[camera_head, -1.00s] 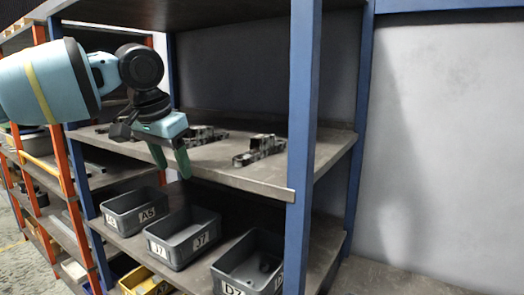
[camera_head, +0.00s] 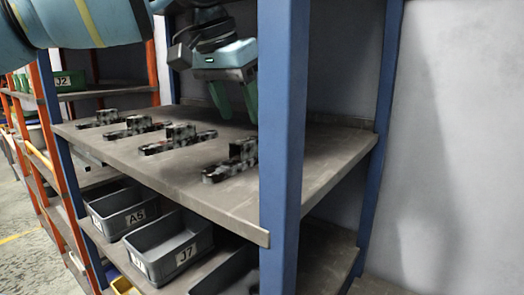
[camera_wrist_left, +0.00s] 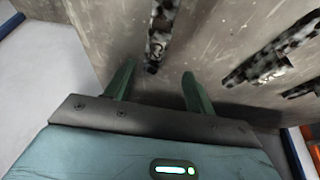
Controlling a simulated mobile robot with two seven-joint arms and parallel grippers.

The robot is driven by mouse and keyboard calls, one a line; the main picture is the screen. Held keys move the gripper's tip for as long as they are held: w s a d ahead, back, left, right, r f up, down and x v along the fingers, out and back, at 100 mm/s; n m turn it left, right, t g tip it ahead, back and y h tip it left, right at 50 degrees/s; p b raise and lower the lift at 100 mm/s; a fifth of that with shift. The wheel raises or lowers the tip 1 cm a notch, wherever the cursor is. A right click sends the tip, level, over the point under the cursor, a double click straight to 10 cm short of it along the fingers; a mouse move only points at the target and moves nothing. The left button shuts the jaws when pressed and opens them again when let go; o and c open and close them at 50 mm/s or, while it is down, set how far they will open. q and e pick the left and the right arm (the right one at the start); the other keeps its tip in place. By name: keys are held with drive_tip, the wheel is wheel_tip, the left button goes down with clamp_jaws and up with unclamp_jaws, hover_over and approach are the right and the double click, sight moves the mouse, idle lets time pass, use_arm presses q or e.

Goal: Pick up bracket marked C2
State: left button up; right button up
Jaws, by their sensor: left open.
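Several mottled grey-black galvanized brackets lie in a row on the middle shelf. In the head view the rightmost bracket (camera_head: 232,162) is by the blue post, with another bracket (camera_head: 180,138) to its left. No C2 mark is readable on any of them. My left gripper (camera_head: 238,104) is open and empty, fingers pointing down above the shelf, behind the rightmost bracket and partly hidden by the post. In the left wrist view the open fingers (camera_wrist_left: 157,76) have one bracket (camera_wrist_left: 158,35) in line with the gap. Another bracket (camera_wrist_left: 270,58) lies to the right. My right gripper is out of view.
The blue shelf post (camera_head: 284,130) stands close to my left gripper. The brackets rest on a bare grey shelf board (camera_head: 215,195). Grey bins, one marked J7 (camera_head: 165,250) and one marked A5 (camera_head: 122,212), sit on the shelf below. Another shelf is above.

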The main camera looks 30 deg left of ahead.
sight(244, 141)
use_arm(q)
drive_tip(key=shift+s, duration=0.45)
drive_tip(key=shift+x, duration=1)
drive_tip(key=shift+w+f, duration=0.1)
drive_tip(key=shift+f, duration=0.2)
drive_tip(key=shift+d+f, duration=0.1)
drive_tip(key=shift+f, duration=0.15)
drive_tip(key=f, duration=0.3)
drive_tip(key=shift+w+d+f, duration=0.15)
drive_tip(key=shift+w+d, duration=0.1)
drive_tip(key=shift+d, duration=0.05)
drive_tip(key=shift+w+f, duration=0.25)
drive_tip(key=shift+f, duration=0.25)
drive_tip(key=shift+c, duration=0.7)
drive_tip(key=shift+r, duration=0.1)
clamp_jaws()
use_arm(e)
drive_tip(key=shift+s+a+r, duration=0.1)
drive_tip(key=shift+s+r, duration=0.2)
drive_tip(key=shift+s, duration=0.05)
